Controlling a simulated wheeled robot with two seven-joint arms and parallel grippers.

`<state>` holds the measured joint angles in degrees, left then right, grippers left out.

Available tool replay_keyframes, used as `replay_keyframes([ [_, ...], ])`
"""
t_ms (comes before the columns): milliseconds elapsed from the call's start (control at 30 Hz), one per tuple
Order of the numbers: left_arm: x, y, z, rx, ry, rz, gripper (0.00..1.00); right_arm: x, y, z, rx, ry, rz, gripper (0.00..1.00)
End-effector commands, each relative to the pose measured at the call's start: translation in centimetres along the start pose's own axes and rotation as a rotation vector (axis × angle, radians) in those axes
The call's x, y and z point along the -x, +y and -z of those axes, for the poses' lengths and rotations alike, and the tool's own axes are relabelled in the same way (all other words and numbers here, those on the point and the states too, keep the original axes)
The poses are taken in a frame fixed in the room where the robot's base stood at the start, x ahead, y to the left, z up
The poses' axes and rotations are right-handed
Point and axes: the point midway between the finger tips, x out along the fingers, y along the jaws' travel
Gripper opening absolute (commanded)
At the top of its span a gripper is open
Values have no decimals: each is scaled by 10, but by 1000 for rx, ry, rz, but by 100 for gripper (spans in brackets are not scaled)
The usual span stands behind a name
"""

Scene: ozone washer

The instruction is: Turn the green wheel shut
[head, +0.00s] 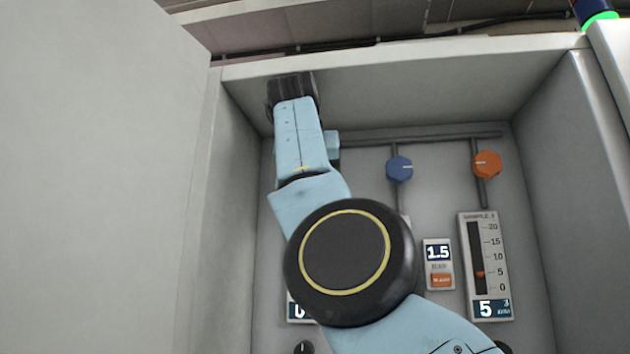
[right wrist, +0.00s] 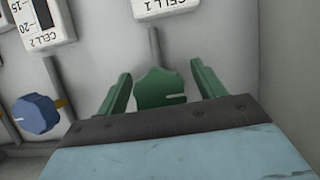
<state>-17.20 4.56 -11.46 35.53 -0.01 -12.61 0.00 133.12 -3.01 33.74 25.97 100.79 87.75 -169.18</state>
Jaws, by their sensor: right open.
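The green wheel (right wrist: 160,90) shows in the right wrist view, with a white mark pointing towards the right of the picture. My right gripper (right wrist: 162,70) is open, with one green finger on each side of the wheel. Small gaps show between the fingers and the wheel, so it is not clamped. In the head view my right arm reaches up into the cabinet and hides the green wheel and the fingertips. My left gripper is not in view.
A blue knob (head: 399,168) and an orange knob (head: 487,164) are on pipes to the right of my arm. Below them are a 1.5 display (head: 438,253) and the sample gauge (head: 497,230). Cabinet walls (head: 235,200) stand close to my arm on the left and above.

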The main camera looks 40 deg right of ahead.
Motion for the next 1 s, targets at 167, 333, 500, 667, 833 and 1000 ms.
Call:
replay_keyframes([
  [167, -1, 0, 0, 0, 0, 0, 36, 8, 0, 0, -1, 2, 2, 69],
  [333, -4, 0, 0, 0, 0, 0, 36, 38, 0, 0, -1, 4, 2, 69],
  [500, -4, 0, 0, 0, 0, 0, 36, 79, 0, 1, 1, 4, 3, 69],
  [667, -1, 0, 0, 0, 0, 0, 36, 110, 0, 1, 1, 2, 1, 69],
  [833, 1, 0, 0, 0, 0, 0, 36, 129, 0, 0, 0, 0, 1, 69],
  [1000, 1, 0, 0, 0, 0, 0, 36, 134, 0, 0, 0, 0, 0, 69],
])
